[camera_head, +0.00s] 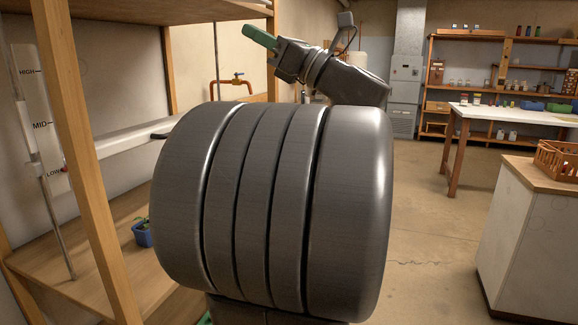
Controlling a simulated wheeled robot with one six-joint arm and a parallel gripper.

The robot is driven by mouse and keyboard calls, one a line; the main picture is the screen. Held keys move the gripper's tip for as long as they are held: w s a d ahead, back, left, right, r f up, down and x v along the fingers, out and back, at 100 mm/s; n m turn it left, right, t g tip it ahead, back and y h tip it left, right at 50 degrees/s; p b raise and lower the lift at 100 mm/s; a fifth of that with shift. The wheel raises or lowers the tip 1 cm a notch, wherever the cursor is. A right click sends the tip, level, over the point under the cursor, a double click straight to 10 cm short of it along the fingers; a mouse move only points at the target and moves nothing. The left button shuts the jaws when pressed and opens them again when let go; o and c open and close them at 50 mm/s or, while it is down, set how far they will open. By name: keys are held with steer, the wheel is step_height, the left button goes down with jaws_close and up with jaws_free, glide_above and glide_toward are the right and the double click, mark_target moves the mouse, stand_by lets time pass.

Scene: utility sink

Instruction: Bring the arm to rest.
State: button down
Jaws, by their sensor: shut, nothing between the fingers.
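My gripper (260,38) shows at the top centre, at the end of my grey arm, which reaches up from behind my large ribbed grey body part. Its green fingers are together and point up and left. They hold nothing and touch nothing that I can see. My wrist is raised above my ribbed part, which hides much of the arm and the middle of the scene.
A wooden frame (85,160) stands close on the left, with a gauge (38,130), a white sink (125,150) and a small blue pot (143,235). A copper tap (230,82) is behind. A counter (530,220) stands right; floor (430,200) between is clear.

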steer(key=w+a+r+p, duration=0.2)
steer(key=a+r+p, duration=0.4)
steer(key=r+p, duration=0.1)
steer(key=w+a+f+y, duration=0.2)
steer(key=a+f, duration=0.1)
steer(key=f, duration=0.5)
steer(key=shift+t, duration=0.4)
steer(key=v, duration=0.5)
steer(key=shift+s+d+f+b, duration=0.1)
steer(key=shift+s+d+b, duration=0.15)
steer(key=shift+s+b, duration=0.15)
steer(key=shift+w+f, duration=0.1)
steer(key=shift+w, duration=0.05)
